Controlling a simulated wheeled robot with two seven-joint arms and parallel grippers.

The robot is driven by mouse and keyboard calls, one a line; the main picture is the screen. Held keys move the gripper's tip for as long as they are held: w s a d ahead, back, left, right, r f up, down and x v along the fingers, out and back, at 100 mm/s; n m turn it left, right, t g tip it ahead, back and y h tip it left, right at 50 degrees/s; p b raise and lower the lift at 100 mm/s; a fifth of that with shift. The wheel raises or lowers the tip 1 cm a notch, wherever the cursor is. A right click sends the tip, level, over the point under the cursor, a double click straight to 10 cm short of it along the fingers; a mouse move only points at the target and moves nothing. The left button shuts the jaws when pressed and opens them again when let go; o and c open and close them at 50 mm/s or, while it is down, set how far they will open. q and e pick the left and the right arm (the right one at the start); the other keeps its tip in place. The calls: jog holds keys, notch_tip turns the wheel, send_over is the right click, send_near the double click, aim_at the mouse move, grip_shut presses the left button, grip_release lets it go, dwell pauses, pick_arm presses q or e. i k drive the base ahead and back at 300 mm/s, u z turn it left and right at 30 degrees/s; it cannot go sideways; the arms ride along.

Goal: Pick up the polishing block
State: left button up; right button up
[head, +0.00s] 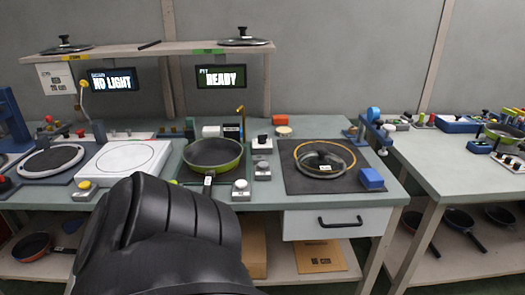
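No block in view is marked as the polishing block, and I cannot tell which one it is. A blue block (371,178) lies at the right front edge of the dark mat (300,184). A small white block (211,131) sits behind the green pan (213,157). A dark arm link of mine fills the lower left and hides part of the bench front. Neither of my grippers shows.
A glass lid (323,164) lies on the mat. A white plate (127,160) and a round dark disc (50,161) are at left. A shelf (180,48) with lids and screens runs above. A second bench (447,170) stands right, past a gap.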

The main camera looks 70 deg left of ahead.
aim_at(370, 178)
jog(key=z, duration=0.2)
jog(key=i, duration=1.6)
jog(key=u, duration=1.65)
